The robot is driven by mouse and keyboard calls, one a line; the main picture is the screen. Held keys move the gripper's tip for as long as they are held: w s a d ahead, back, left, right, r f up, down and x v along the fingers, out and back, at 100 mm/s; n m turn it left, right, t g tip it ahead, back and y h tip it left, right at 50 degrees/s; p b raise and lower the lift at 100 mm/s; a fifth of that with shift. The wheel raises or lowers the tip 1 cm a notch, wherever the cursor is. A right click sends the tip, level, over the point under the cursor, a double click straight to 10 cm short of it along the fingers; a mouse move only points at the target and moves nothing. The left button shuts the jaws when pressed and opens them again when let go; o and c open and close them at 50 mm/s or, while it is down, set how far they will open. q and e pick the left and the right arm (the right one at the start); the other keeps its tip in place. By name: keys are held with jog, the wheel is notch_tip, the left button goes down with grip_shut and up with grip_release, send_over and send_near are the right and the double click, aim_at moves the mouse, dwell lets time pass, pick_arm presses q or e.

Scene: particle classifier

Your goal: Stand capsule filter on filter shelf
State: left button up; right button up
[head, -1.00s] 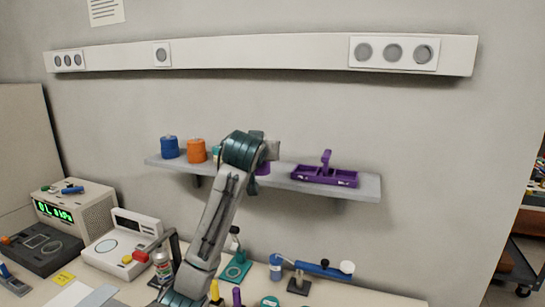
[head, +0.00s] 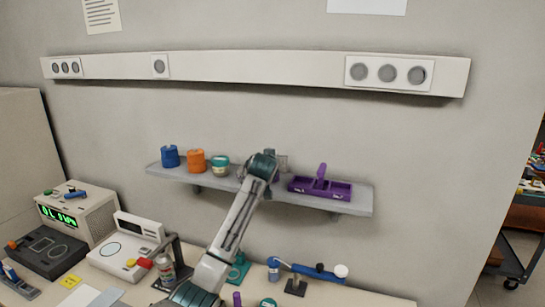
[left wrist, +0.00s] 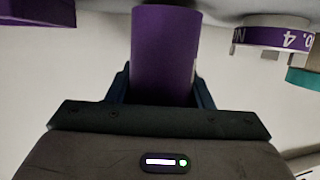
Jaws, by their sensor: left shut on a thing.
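A purple cylinder (left wrist: 165,50), which looks like the capsule filter, stands between the fingers of my left gripper (left wrist: 163,88) in the left wrist view. The gripper is shut on its lower part in that picture; its far end runs towards the top edge. In the head view my left gripper (head: 279,160) is at the grey filter shelf (head: 345,206), just left of the purple tray. My own wrist hides the held cylinder there, so I cannot tell whether it touches the shelf. My right gripper is not in view.
A blue cylinder (head: 170,157), an orange cylinder (head: 196,161) and a teal-lidded jar (head: 220,167) stand on the shelf's left part. A purple divided tray (head: 320,188) occupies its right part. Below, the bench holds instruments and a blue-handled tool (head: 318,271).

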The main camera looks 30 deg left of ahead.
pick_arm(q)
jog(key=shift+f, duration=0.15)
jog(key=shift+f, duration=0.2)
jog(key=o, duration=1.4)
jog(key=shift+c, duration=0.2)
jog(key=shift+s, duration=0.1)
jog(key=shift+r, duration=0.15)
